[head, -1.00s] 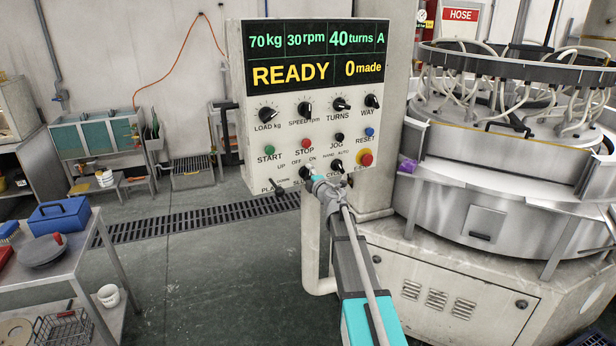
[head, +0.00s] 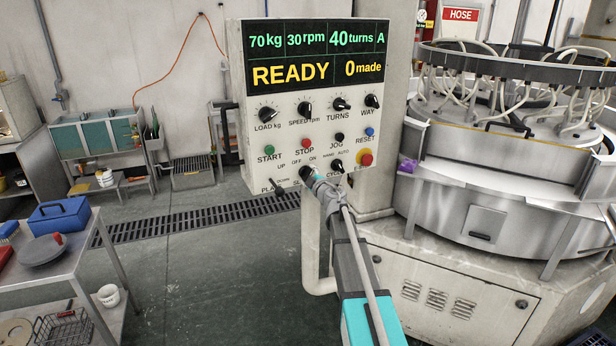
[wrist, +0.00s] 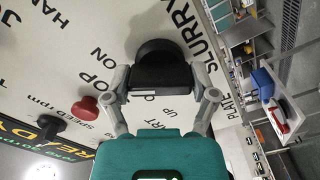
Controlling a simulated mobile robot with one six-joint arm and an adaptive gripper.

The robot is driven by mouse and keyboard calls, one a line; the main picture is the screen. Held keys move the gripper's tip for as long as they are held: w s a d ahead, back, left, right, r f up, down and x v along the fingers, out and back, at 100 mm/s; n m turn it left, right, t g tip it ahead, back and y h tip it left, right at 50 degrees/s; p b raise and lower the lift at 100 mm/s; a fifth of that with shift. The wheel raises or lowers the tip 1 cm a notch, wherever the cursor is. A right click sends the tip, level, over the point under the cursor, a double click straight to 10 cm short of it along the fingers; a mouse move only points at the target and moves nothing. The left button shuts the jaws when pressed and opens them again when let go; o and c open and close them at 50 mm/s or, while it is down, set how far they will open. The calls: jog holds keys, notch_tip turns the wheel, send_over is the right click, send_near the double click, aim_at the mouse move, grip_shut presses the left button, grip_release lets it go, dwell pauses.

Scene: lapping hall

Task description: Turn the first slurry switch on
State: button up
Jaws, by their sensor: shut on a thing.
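The slurry switch is a black round knob (wrist: 160,48) low on the white control panel (head: 236,92). Its SLURRY label and an ON mark show around it in the wrist view; OFF and ON also show above it in the head view. My gripper (head: 307,174) reaches up to the panel from below right and is shut on the knob. In the wrist view my gripper (wrist: 162,76) has its fingers closed at the knob, which they partly cover.
The panel display (head: 317,55) reads READY and 0 made. Close by are the red STOP button (head: 306,143), the cycle knob (head: 336,165), the red emergency button (head: 366,159) and the plate lever (head: 278,183). The lapping machine (head: 470,205) stands at the right.

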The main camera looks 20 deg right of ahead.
jog(key=o, duration=1)
jog(key=s, duration=0.4)
jog(key=s+d, duration=0.1)
jog(key=s, duration=0.7)
jog(key=shift+d, duration=0.3)
jog(key=shift+r, duration=0.1)
